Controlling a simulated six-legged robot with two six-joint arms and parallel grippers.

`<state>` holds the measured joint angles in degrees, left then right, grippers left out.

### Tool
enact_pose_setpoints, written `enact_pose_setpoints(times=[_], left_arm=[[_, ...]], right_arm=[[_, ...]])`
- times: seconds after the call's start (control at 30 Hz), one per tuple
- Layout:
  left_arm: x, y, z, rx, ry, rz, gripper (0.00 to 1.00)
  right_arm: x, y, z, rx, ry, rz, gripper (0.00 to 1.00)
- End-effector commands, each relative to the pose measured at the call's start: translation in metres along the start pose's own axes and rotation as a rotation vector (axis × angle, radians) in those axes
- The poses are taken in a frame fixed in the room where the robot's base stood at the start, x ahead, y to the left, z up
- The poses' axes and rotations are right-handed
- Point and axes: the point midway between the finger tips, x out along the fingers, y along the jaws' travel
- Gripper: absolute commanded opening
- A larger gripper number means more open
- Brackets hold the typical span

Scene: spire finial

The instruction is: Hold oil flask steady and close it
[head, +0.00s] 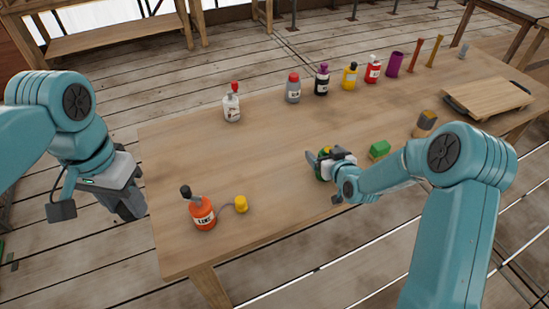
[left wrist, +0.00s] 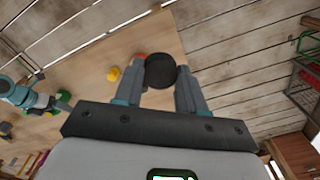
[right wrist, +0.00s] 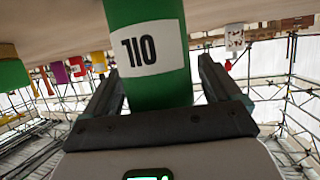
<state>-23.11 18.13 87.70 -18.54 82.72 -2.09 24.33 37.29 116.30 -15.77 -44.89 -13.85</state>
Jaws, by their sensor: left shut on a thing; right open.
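The green oil flask (head: 321,168) stands on the table right of centre in the head view, partly hidden by my right gripper (head: 331,164). In the right wrist view the flask (right wrist: 150,85) shows its white label upside down, between the two fingers. These are apart and do not visibly clamp it; its mouth is hidden. My left gripper (head: 130,207) is out past the table's left edge. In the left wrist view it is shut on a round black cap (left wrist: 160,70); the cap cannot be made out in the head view.
A white bottle (head: 232,108) and a row of containers stand farther back. A green block (head: 379,149) lies beside my right arm.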

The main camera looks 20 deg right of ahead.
Motion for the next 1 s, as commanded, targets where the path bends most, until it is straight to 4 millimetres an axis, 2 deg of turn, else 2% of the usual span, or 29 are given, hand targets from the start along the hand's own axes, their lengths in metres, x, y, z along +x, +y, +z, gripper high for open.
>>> enact_pose_setpoints(times=[0.17,0.3,0.33,0.37,0.77,0.87,1.0], left_arm=[[0.0,0.0,0.0,0.0,0.0,0.0,0.12],[0.0,0.0,0.0,0.0,0.0,0.0,0.12],[0.0,0.0,0.0,0.0,0.0,0.0,0.12],[0.0,0.0,0.0,0.0,0.0,0.0,0.12],[0.001,0.0,0.0,0.0,0.0,0.0,0.12],[0.002,0.0,0.0,0.0,0.0,0.0,0.12],[0.004,0.0,0.0,0.0,0.0,0.0,0.12]], right_arm=[[0.0,0.0,0.0,0.0,0.0,0.0,0.91],[0.0,0.0,0.0,0.0,0.0,0.0,0.45],[0.0,0.0,0.0,0.0,0.0,0.0,0.35],[0.0,0.0,0.0,0.0,0.0,0.0,0.31],[-0.003,0.001,-0.008,-0.001,0.003,0.001,0.31],[-0.008,0.001,-0.02,-0.002,0.005,0.001,0.31],[-0.021,0.001,-0.053,-0.004,0.011,0.002,0.31]])
